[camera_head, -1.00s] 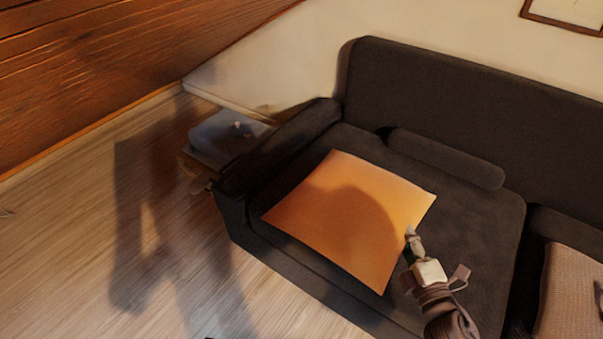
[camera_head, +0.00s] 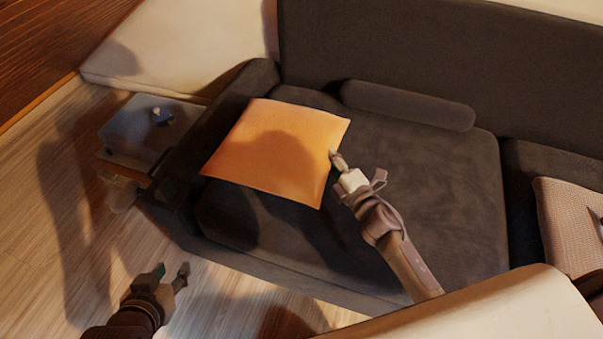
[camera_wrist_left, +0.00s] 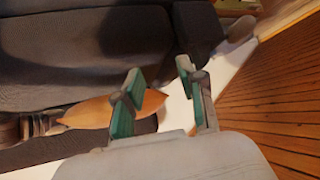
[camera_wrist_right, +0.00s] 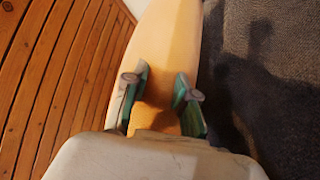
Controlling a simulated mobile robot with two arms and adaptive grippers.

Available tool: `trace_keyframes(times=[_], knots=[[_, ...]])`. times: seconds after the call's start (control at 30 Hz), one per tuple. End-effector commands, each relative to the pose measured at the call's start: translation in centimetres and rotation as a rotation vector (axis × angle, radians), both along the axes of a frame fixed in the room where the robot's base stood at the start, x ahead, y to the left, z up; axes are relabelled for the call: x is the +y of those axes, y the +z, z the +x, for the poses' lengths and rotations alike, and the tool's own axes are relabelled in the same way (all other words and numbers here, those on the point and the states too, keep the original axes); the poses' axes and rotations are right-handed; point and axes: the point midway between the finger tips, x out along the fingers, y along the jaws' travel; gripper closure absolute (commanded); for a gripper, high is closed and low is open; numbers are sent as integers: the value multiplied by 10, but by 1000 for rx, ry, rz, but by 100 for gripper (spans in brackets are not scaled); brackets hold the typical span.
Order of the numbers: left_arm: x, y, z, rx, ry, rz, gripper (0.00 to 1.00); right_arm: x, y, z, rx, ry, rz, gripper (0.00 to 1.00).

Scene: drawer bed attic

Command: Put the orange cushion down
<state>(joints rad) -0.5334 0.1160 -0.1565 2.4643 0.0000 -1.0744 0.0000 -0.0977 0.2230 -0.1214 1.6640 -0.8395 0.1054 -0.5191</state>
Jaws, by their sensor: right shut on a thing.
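The orange cushion (camera_head: 270,165) is over the left end of the dark sofa seat (camera_head: 430,190), by the left armrest. A dark shadow lies below its front edge; I cannot tell whether it touches the seat. My right gripper (camera_head: 335,158) is shut on the cushion's right edge. In the right wrist view the cushion (camera_wrist_right: 170,45) runs up from between the fingers (camera_wrist_right: 160,100). My left gripper (camera_head: 170,279) is open and empty above the floor in front of the sofa. The left wrist view shows its spread fingers (camera_wrist_left: 160,95) and the cushion (camera_wrist_left: 90,112) edge-on.
A grey bolster (camera_head: 408,105) lies against the backrest. A beige patterned cushion (camera_head: 570,225) is at the right. A low side table (camera_head: 140,130) stands left of the armrest. The seat's middle is clear. Wood floor is open at left.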

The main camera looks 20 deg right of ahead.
Motion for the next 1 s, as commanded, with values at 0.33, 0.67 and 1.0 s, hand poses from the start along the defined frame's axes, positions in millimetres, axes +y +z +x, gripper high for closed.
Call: trace_keyframes(times=[0.33,0.67,1.0], knots=[[-25,68,53,-484,-33,-114,60,41,-30,25,-2,0,5,100],[-34,112,62,-726,-48,-174,60,53,-41,32,-2,-1,0,100],[-41,174,51,-1102,-66,-274,60,53,-69,32,-1,-2,1,100]])
